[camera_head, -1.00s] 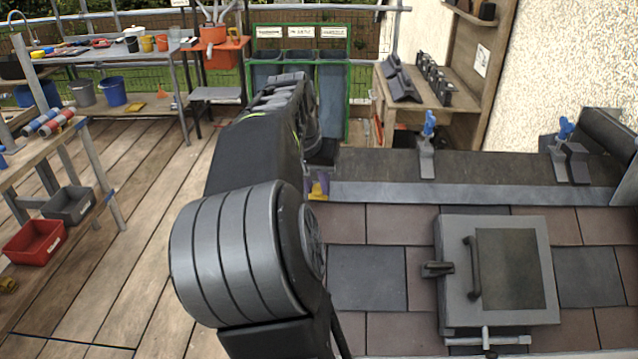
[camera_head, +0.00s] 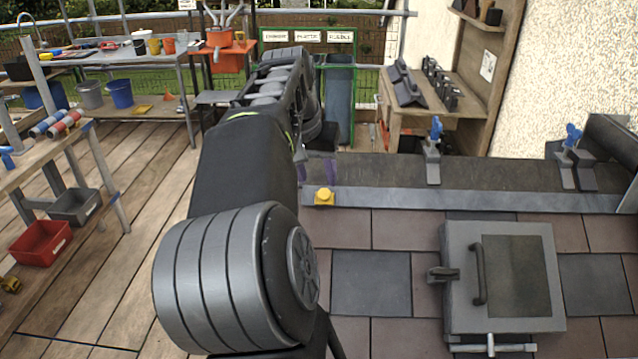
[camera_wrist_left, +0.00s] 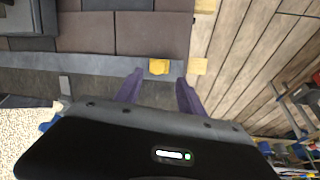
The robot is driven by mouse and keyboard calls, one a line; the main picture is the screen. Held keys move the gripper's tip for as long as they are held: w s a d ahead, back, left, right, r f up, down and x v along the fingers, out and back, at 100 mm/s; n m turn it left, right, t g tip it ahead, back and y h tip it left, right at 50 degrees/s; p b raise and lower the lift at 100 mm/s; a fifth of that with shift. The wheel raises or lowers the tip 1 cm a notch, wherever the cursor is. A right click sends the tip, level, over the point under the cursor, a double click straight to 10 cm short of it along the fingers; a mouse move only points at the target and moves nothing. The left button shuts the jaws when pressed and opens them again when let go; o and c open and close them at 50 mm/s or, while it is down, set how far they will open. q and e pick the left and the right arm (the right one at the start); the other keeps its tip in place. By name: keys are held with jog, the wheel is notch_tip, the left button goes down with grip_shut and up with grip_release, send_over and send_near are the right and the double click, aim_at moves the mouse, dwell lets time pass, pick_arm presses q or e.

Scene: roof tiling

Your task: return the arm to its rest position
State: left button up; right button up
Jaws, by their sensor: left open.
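My left arm reaches from the bottom of the head view towards the far edge of the roof. My left gripper (camera_head: 318,168) has purple fingers and is partly hidden behind the arm. In the left wrist view, its two purple fingers (camera_wrist_left: 159,90) are spread apart with nothing between them. A small yellow block (camera_head: 324,197) sits on the grey metal strip (camera_head: 440,199) just in front of the fingers. It also shows in the left wrist view (camera_wrist_left: 158,66), beyond the fingertips and apart from them. My right gripper is not in view.
A grey roof hatch (camera_head: 458,250) with a handle sits on the brown tiles (camera_head: 400,228) at right. Blue-handled clamps (camera_head: 434,150) stand on the dark band. A workbench (camera_head: 150,62) and a red bin (camera_head: 40,242) are at left. The wooden deck (camera_head: 110,270) has free room.

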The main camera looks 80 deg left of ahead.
pick_arm(q)
jog(key=shift+v, duration=1.15)
